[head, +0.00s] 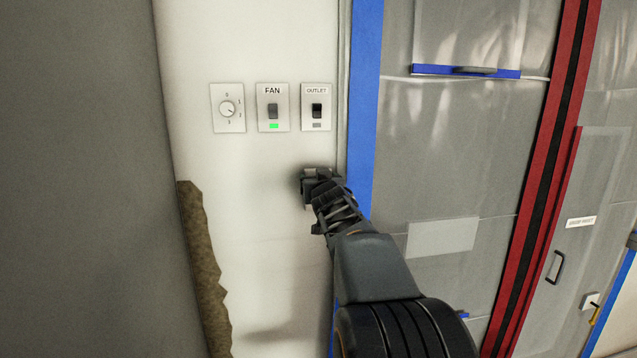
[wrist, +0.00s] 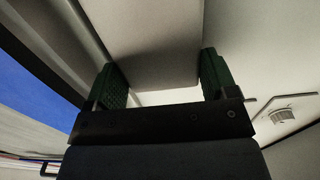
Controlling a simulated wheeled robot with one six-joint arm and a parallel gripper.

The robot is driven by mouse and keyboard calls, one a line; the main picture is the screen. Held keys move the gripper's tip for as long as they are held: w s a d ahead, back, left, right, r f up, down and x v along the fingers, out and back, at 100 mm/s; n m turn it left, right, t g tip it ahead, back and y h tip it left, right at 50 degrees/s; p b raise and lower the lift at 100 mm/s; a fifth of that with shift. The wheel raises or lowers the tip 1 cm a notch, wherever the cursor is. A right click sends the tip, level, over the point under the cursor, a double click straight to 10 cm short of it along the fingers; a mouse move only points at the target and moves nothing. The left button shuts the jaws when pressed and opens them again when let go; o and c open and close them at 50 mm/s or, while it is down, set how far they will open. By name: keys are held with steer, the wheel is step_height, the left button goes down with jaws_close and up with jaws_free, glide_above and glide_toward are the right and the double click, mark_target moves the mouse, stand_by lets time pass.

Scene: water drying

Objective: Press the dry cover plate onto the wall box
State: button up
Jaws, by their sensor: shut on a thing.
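My gripper (head: 319,177) is at the white wall, below the OUTLET switch and left of the blue tape strip. In the wrist view its two green-padded fingers stand apart, on either side of a flat, pale plate (wrist: 155,45). The gripper is shut on this plate, which appears to be the cover plate. The plate's top runs out of the wrist view. In the head view I cannot make the plate out apart from the gripper. The wall box cannot be seen in either view. I cannot tell whether the plate touches the wall.
A dial panel (head: 228,108), a FAN switch (head: 273,107) with a green light, and an OUTLET switch (head: 316,107) sit above my gripper. Blue tape (head: 363,110) edges grey sheeting (head: 450,180) at the right. A torn brown wall patch (head: 205,270) is at lower left.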

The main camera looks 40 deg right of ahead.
steer(key=shift+w+d, duration=0.3)
steer(key=shift+w, duration=0.25)
stand_by(0.4)
steer(key=o, duration=0.8)
steer(key=shift+o, duration=0.2)
